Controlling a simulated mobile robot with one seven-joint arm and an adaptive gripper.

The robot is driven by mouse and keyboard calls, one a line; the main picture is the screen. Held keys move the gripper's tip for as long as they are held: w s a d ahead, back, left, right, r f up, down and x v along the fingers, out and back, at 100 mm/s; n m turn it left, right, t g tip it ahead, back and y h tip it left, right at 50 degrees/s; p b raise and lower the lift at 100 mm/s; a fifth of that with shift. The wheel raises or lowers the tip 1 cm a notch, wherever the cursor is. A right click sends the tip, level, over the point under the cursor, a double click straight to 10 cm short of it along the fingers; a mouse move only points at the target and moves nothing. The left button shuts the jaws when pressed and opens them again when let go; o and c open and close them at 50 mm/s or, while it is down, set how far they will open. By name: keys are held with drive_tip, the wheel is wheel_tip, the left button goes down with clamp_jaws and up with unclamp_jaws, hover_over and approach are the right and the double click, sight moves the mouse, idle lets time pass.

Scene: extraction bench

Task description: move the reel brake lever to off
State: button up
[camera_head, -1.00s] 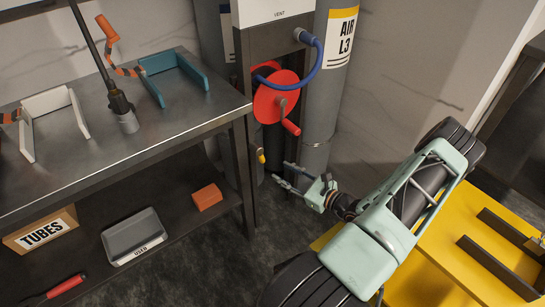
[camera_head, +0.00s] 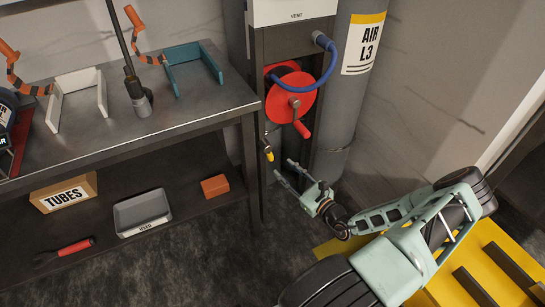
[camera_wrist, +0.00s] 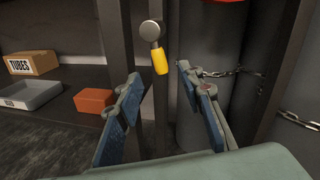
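The brake lever (camera_head: 267,148) is a small lever with a yellow grip, mounted low on the dark post below the red reel (camera_head: 290,98). In the wrist view the lever (camera_wrist: 159,61) shows a round grey hub with the yellow grip pointing down, tilted slightly right. My gripper (camera_head: 283,168) is just right of and below the lever in the head view. In the wrist view my gripper (camera_wrist: 159,78) has its two blue-padded fingers spread, with nothing between them. The lever appears ahead of the gap, near its top, apart from the fingers.
A steel bench (camera_head: 190,112) stands at left, with a lower shelf holding a TUBES box (camera_head: 64,193), a grey tray (camera_head: 142,210) and an orange block (camera_head: 215,186). A grey AIR L3 cylinder (camera_head: 350,100) stands right of the reel; chains (camera_wrist: 236,71) show beside it.

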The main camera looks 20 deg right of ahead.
sight(272, 158)
drive_tip(key=b+x, duration=0.2)
drive_tip(key=x, duration=0.7)
drive_tip(key=shift+w, duration=0.15)
drive_tip(key=shift+c, duration=0.2)
